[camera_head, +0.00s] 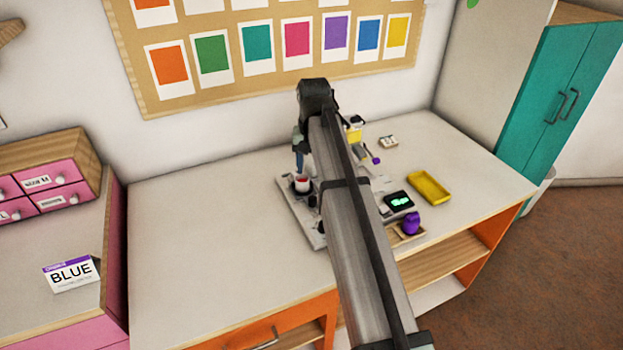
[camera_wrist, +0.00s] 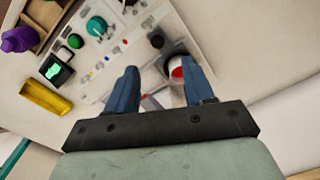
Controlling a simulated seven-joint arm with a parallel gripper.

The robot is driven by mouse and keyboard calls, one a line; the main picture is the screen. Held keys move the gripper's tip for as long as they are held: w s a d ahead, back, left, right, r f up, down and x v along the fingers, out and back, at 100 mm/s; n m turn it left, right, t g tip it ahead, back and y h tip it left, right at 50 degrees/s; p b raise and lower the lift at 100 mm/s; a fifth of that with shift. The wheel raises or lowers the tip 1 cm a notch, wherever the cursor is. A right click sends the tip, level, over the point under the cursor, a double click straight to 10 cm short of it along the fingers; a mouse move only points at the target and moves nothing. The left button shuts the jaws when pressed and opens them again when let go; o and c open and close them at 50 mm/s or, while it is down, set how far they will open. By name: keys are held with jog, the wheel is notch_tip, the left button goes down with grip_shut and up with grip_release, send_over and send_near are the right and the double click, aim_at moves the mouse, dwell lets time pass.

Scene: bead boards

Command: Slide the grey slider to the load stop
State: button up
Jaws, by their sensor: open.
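My gripper (camera_wrist: 163,78) is open in the wrist view, with its two blue fingers apart and nothing held between them. It is over the pale grey board (camera_wrist: 92,92), which carries several controls. A dark round fitting with a red and white centre (camera_wrist: 177,68) is partly behind the right finger. A small red mark and a pale strip show low between the fingers. I cannot clearly pick out the grey slider or its load stop. In the head view, my gripper (camera_head: 299,158) points down over the board's back left, and my arm hides much of the board (camera_head: 291,212).
A teal knob (camera_wrist: 97,25), a green button (camera_wrist: 75,41) and a black knob (camera_wrist: 157,40) stand up from the board. Beside it are a display (camera_head: 398,200), a yellow tray (camera_head: 430,188) and a purple object (camera_head: 411,223). The tabletop's left side (camera_head: 205,235) is clear.

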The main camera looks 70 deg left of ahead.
jog(key=shift+r, duration=1.3)
jog(key=shift+w, duration=0.1)
